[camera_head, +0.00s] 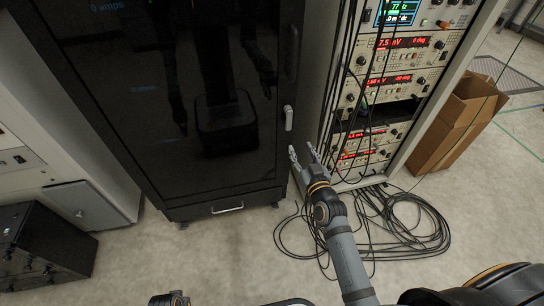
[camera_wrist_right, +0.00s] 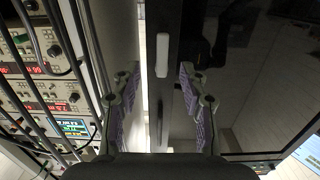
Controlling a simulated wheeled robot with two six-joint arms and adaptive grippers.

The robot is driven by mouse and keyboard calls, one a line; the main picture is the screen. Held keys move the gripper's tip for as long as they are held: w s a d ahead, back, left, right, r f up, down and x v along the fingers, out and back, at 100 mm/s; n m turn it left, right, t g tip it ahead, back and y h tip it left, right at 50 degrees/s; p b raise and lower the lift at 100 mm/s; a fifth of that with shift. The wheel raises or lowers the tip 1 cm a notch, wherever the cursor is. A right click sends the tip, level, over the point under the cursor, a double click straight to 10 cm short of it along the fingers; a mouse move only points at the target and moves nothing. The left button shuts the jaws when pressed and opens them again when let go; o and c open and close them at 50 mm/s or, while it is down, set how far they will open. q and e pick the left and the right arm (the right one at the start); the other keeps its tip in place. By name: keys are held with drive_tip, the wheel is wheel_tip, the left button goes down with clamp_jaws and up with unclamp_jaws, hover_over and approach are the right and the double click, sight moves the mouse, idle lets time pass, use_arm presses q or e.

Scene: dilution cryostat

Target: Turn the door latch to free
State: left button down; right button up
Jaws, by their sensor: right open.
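The door latch (camera_head: 288,117) is a small pale grey handle on the right edge of the dark glossy cabinet door (camera_head: 150,110). It stands roughly upright, in line with the door edge. In the right wrist view the latch (camera_wrist_right: 162,48) shows ahead, between the lines of the two fingers. My right gripper (camera_head: 303,154) is open and empty, just below the latch in the head view and apart from it. Its two fingers with purple pads are spread wide in the right wrist view (camera_wrist_right: 159,78).
An instrument rack (camera_head: 385,100) with red displays and hanging black cables stands close right of the door. Coiled cables (camera_head: 410,230) lie on the floor. A cardboard box (camera_head: 455,125) stands further right. A lower drawer handle (camera_head: 227,208) is under the door.

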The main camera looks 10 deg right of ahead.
sight(290, 123)
drive_tip(key=shift+t, duration=0.3)
drive_tip(key=w, duration=0.3)
drive_tip(key=w+r, duration=0.1)
drive_tip(key=w, duration=0.6)
drive_tip(key=shift+w+a+r+p, duration=0.25)
drive_tip(key=shift+a+r+p, duration=0.05)
drive_tip(key=shift+a+r, duration=0.1)
clamp_jaws()
